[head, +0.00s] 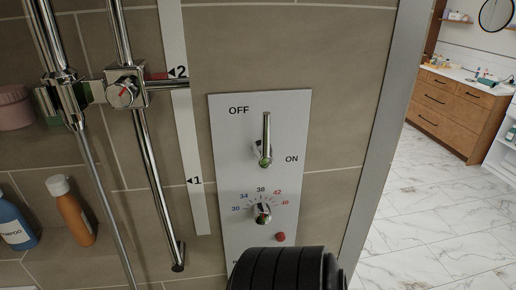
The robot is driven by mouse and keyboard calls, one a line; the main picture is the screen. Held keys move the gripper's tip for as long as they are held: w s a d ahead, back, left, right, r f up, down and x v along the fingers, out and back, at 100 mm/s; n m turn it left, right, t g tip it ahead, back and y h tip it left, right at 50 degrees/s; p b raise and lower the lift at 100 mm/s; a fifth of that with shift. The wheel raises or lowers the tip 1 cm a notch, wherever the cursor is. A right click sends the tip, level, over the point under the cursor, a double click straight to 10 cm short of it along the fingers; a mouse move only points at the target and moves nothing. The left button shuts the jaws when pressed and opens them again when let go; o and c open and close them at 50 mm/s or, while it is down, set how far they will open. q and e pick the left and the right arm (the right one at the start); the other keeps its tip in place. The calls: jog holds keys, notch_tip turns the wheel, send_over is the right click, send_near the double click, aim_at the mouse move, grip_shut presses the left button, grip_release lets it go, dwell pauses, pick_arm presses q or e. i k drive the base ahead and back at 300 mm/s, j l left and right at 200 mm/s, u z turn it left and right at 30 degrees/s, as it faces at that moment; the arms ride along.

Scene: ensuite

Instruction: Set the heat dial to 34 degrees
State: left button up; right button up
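The heat dial (262,213) is a small chrome knob on a pale control panel (225,165) on the tiled wall. Numbers 30, 34, 38, 42 and 46 arc over it, with 34 at its upper left and 38 straight above. The knob seems to point roughly upward near 38, but its mark is too small to be sure. Above it, a chrome lever (266,135) stands upright between the OFF and ON labels. A red button (281,237) sits below right of the dial. A black ribbed part of my arm covers the panel's bottom. Neither gripper's fingers show.
A chrome shower rail (152,190) with a bracket (122,93) stands left of the panel. An orange bottle (74,214) and a blue bottle (14,222) stand further left. A grey wall edge (385,130) bounds the right; open marble floor (430,230) lies beyond.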

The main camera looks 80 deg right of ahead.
aim_at(261, 212)
jog(key=k+z, duration=0.1)
jog(key=z, duration=2.15)
